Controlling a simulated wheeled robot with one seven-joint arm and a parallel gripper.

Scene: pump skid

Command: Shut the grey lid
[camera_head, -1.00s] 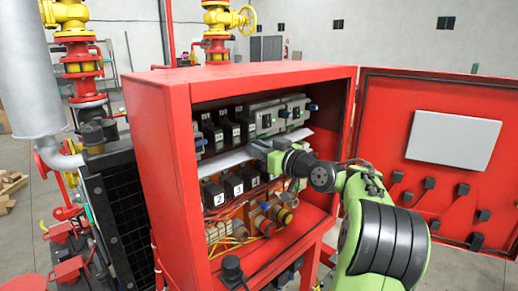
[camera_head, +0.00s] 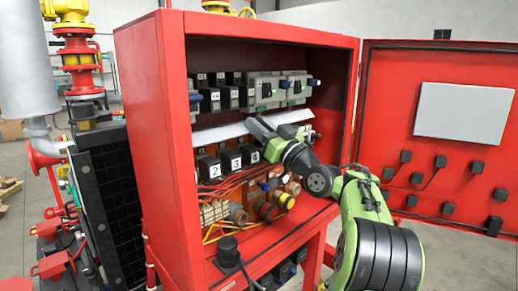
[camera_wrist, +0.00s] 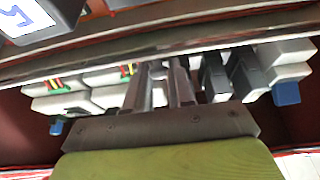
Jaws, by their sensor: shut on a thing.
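A long pale grey strip, which I take to be the grey lid (camera_head: 218,133), runs across the inside of the red cabinet between the upper and lower rows of modules. In the wrist view, a long grey edge (camera_wrist: 225,42) crosses above my fingers and seems to be part of it. My gripper (camera_head: 256,124) reaches into the cabinet at the strip's middle. In the wrist view, my gripper (camera_wrist: 162,65) has its fingers a little apart, with tips at the grey edge. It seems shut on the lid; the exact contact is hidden.
Upper modules (camera_head: 262,92) and numbered black blocks (camera_head: 230,160) crowd the strip above and below. Round connectors and loose wires lie lower down. The red cabinet side (camera_head: 165,130) stands left; its open door (camera_head: 440,180) stands right, beside my arm.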

